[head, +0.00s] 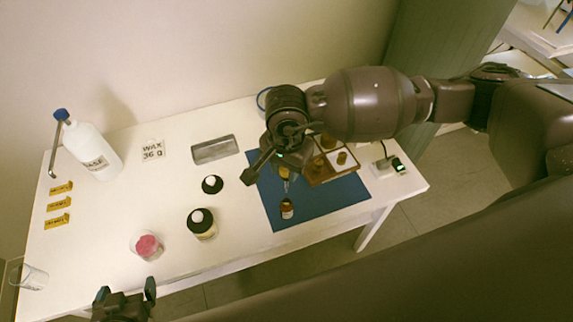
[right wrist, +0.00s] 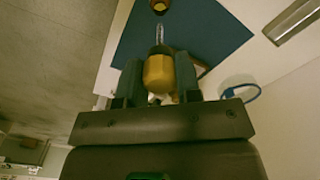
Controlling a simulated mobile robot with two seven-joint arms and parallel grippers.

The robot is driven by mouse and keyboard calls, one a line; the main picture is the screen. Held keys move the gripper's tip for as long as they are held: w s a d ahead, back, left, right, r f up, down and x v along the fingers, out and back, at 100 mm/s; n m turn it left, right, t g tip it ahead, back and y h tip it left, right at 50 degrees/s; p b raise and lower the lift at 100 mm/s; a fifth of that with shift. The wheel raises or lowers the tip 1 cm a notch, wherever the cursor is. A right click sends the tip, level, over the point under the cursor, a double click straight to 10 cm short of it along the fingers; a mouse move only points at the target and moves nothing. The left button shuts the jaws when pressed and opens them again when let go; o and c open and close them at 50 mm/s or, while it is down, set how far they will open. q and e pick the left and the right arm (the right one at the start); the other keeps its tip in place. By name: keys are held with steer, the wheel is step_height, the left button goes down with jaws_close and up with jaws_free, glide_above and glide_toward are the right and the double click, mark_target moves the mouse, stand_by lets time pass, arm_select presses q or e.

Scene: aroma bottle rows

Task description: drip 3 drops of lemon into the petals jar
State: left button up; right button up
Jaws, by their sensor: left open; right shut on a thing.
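My right gripper (right wrist: 158,74) is shut on a dropper by its yellow bulb (right wrist: 158,72). The dropper's glass tube (right wrist: 160,36) points toward an open amber bottle (head: 287,209) on the blue mat (head: 345,195). In the head view the tube (head: 286,186) shows just above that bottle; I cannot tell whether the tip is clear of its mouth. The bottle's label is too small to read. The petals jar (head: 147,246), a clear glass with pink petals, stands at the table's front left. My left gripper (head: 127,292) is open and empty at the front edge, below the petals jar.
A wooden rack (head: 322,176) with amber bottles stands on the mat, partly behind my right arm. A black-lidded jar (head: 202,224), a black lid (head: 212,185), a metal tray (head: 214,149), a white bottle (head: 97,157) and an empty glass (head: 32,278) stand around the table.

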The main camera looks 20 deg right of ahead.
mark_target(286, 189)
steer(key=shift+b, duration=0.4)
arm_select(q)
steer(key=shift+s+f+b, duration=0.15)
steer(key=shift+f+b, duration=1.6)
steer(key=shift+f, duration=0.65)
arm_select(e)
steer(key=shift+f, duration=1.9)
arm_select(q)
steer(key=shift+s, duration=0.1)
arm_select(e)
steer(key=c, duration=0.3)
arm_select(q)
steer(key=shift+f, duration=0.2)
arm_select(e)
steer(key=shift+f, duration=0.2)
steer(key=shift+f+b, duration=1.3)
steer(key=shift+f, duration=0.3)
arm_select(q)
step_height(286, 189, down, 7)
steer(key=s+g+b, duration=0.1)
steer(key=b, duration=0.1)
steer(key=shift+s+b, duration=0.3)
steer(key=shift+s, duration=0.1)
arm_select(e)
steer(key=shift+f, duration=2.15)
